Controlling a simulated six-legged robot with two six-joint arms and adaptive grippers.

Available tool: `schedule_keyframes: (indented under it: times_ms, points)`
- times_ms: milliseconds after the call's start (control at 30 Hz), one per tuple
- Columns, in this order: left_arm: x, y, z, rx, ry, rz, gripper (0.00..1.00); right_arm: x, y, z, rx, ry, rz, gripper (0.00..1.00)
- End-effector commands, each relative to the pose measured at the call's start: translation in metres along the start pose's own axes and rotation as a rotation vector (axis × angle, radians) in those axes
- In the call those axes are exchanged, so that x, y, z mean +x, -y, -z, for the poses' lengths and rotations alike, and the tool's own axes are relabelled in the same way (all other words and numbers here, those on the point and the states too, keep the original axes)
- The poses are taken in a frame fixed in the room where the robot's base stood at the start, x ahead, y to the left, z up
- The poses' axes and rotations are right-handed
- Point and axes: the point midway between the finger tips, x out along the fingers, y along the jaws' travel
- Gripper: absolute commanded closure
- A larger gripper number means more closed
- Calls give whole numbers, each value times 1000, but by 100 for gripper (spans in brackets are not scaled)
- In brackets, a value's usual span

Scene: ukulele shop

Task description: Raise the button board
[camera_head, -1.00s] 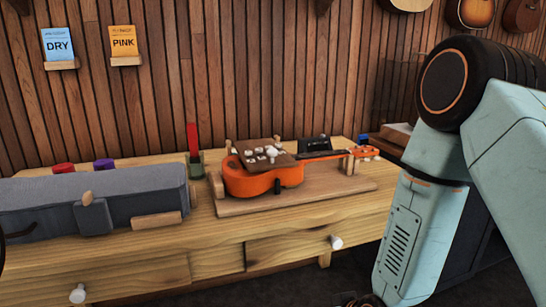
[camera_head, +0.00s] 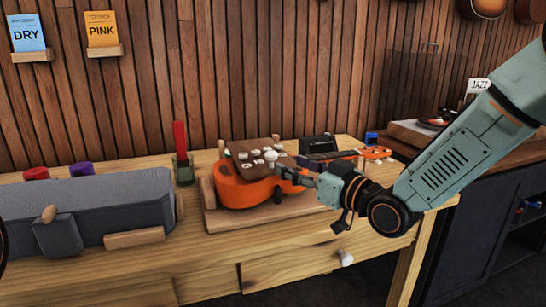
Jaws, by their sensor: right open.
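The button board (camera_head: 239,148) is a brown panel with several white buttons and a larger white knob (camera_head: 271,156). It lies over the body of an orange ukulele (camera_head: 240,190), which rests in a wooden cradle (camera_head: 228,218) on the bench. My right gripper (camera_head: 297,178) comes in from the right and is open. Its fingertips are at the right of the ukulele body, just below and right of the board. I cannot tell whether they touch anything. The arm hides part of the ukulele's neck side.
A long grey case (camera_head: 95,195) fills the bench's left side, with red and purple rolls behind. A red upright strip (camera_head: 180,138) stands left of the ukulele. A small black box (camera_head: 317,146) stands behind it. A dark cabinet (camera_head: 470,215) is at right.

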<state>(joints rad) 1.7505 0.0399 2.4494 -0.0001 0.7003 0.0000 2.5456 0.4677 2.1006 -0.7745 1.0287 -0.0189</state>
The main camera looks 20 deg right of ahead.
Motion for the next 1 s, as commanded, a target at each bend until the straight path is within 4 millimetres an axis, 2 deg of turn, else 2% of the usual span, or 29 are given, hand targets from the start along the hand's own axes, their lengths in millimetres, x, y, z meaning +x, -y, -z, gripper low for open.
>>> schedule_keyframes:
  times_ms: [167, 633, 1000]
  points:
    - [5, 0, -1, 0, 2, 0, 60, 9, 3, 0, -7, -2, 3, 50]
    - [21, 0, -1, 0, 2, 0, 60, 67, 2, -1, -3, -2, 1, 50]
    - [22, 0, -1, 0, 1, 0, 60, 76, 0, 1, 0, -3, -1, 50]
